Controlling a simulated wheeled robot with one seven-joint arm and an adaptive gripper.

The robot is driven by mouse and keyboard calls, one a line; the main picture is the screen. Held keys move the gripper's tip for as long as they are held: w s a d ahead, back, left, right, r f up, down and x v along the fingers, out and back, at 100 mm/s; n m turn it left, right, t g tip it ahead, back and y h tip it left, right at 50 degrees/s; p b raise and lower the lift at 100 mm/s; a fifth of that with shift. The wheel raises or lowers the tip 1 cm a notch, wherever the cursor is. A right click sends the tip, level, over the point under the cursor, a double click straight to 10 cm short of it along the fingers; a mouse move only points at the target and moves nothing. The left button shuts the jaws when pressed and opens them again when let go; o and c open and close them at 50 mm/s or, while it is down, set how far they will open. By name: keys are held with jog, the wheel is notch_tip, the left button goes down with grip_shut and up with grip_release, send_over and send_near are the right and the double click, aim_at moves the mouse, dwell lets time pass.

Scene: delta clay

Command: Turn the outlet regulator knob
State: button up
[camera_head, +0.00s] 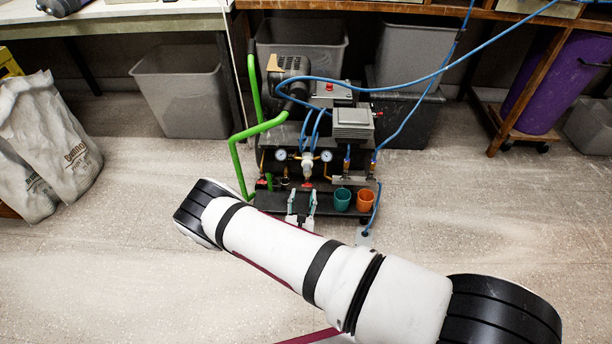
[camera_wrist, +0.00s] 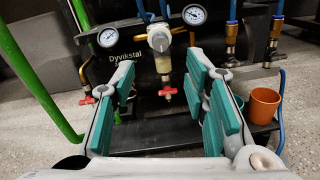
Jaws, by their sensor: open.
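The outlet regulator knob (camera_wrist: 158,42) is a pale round knob between two dial gauges on the front of the black compressor, seen in the wrist view above and between my fingers. It also shows small in the head view (camera_head: 307,161). My gripper (camera_wrist: 160,92) is open, with teal finger pads apart and nothing between them. In the head view my gripper (camera_head: 301,205) is low in front of the compressor, below the knob. From these frames I cannot tell the exact gap to the knob. A red-handled valve (camera_wrist: 167,91) hangs below the knob, seen between the fingers.
The left gauge (camera_wrist: 108,37) and right gauge (camera_wrist: 194,15) flank the knob. A green handle frame (camera_head: 240,150) stands left. Teal cup (camera_head: 342,199) and orange cup (camera_head: 365,200) sit on the lower shelf at right. Blue hoses (camera_head: 402,88) run overhead. The floor in front is clear.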

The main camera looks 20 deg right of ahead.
aim_at(306, 173)
jog(key=b+x, duration=0.3)
jog(key=x, duration=0.7)
jog(key=shift+w+b, duration=0.1)
jog(key=shift+b, duration=0.2)
grip_shut()
